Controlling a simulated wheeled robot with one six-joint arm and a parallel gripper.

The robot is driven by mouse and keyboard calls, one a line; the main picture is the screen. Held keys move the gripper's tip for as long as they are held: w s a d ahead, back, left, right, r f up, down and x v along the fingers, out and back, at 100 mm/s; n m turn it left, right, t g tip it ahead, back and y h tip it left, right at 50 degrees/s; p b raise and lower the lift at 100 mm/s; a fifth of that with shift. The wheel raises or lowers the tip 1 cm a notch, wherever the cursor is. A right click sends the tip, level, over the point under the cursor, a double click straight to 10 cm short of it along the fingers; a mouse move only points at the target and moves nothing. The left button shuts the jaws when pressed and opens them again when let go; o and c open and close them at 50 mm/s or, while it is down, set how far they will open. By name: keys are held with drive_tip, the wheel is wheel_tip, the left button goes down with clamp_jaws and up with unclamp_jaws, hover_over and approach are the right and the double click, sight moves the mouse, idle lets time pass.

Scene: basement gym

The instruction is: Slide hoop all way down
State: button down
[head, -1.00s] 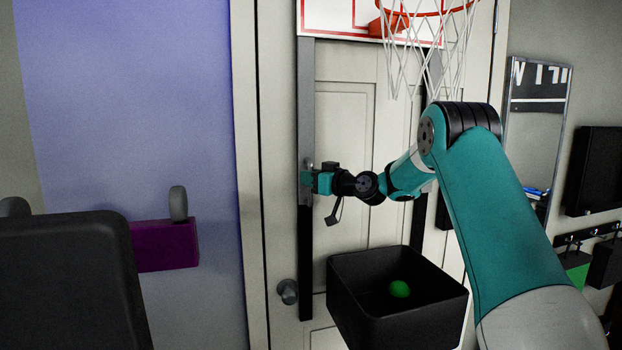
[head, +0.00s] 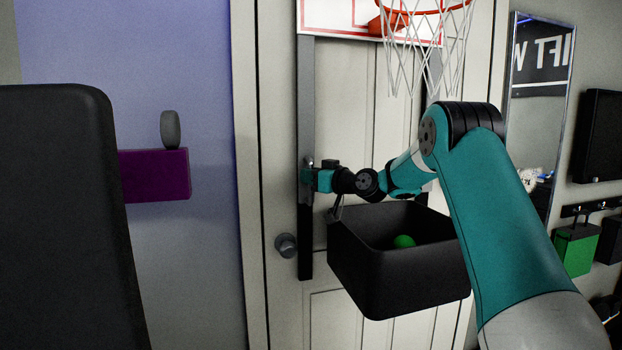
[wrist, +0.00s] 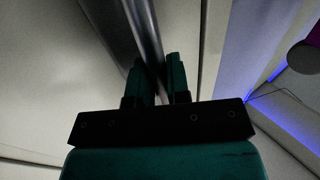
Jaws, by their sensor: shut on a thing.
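The hoop (head: 430,8) has an orange rim and white net on a red-and-white backboard (head: 337,14), cut off by the top of the head view. A grey upright (head: 306,100) runs down from the backboard's left side, over a black rail (head: 306,240) on the door. My gripper (head: 308,178) is shut on the lower part of this upright. In the wrist view, a shiny metal bar (wrist: 143,30) passes between the fingers (wrist: 158,85). The right-hand upright is mostly hidden behind the net and my arm.
A black open bin (head: 385,285) with a green ball (head: 404,241) stands below the hoop, close under my arm. A door knob (head: 286,245) is left of the rail. A purple shelf (head: 155,175) and dark padded object (head: 65,220) are left; a mirror (head: 540,110) is right.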

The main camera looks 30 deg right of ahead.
sight(311, 198)
wheel_tip(311, 198, down, 4)
drive_tip(key=b, duration=0.3)
drive_tip(key=shift+f, duration=0.25)
drive_tip(key=shift+r, duration=0.1)
drive_tip(key=c, duration=1.1)
unclamp_jaws()
wheel_tip(311, 198, up, 20)
drive_tip(key=shift+p, duration=0.4)
drive_tip(key=shift+r, duration=0.1)
